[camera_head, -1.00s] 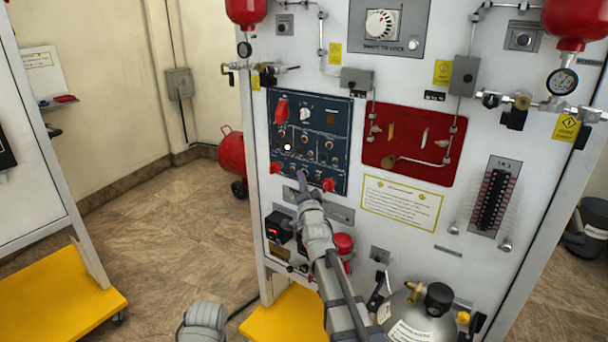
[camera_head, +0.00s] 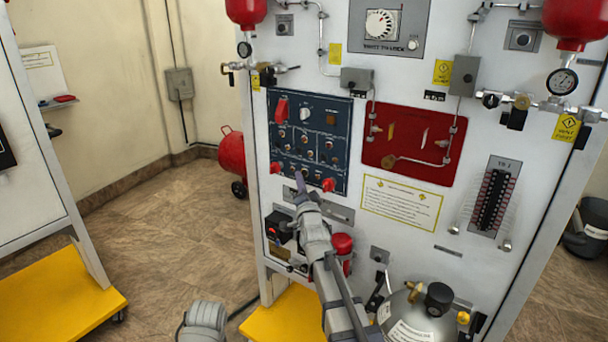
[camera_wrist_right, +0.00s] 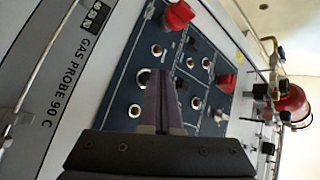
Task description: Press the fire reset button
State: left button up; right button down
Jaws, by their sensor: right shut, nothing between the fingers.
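The dark blue control panel (camera_head: 338,120) is on the left of the white trainer board. It carries several small round buttons, a white knob (camera_head: 305,114) and red switch covers (camera_head: 281,111). Labels are too small to read, so I cannot tell which button is the fire reset. My right gripper (camera_head: 300,178) is shut and empty at the panel's lower edge. In the right wrist view its fingertips (camera_wrist_right: 163,80) point at the panel (camera_wrist_right: 130,92), beside a round button (camera_wrist_right: 143,77) and below another (camera_wrist_right: 156,50). Contact cannot be told. The fingers hide part of the panel.
A red panel (camera_head: 410,140) with pipes is right of the blue one. A grey gas cylinder (camera_head: 412,318) and a red-capped part (camera_head: 343,244) stand low near my right arm. Yellow base plates (camera_head: 60,290) lie below. The tiled floor (camera_head: 165,225) at left is open.

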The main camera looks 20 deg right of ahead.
jog(key=shift+s+a, duration=0.1)
jog(key=shift+a, duration=0.05)
jog(key=shift+s+a, duration=0.8)
jog(key=shift+a, duration=0.2)
jog(key=shift+s+a, duration=0.75)
jog(key=shift+a, duration=0.2)
jog(key=s+a+f+n+g+y+p, duration=0.3)
jog(key=s+a+n+g+p, duration=0.25)
jog(key=a, duration=0.25)
jog(key=s+a+f+n+g+y+p, duration=0.35)
jog(key=a+n+g+p, duration=0.2)
jog(key=a, duration=0.25)
jog(key=s+n+g+h+p, duration=0.5)
jog(key=s+g+p, duration=0.4)
jog(key=s, duration=1.6)
jog(key=shift+r+n+g+p, duration=0.2)
jog(key=shift+n+g+p, duration=0.2)
jog(key=shift+n, duration=0.1)
jog(key=shift+d, duration=0.1)
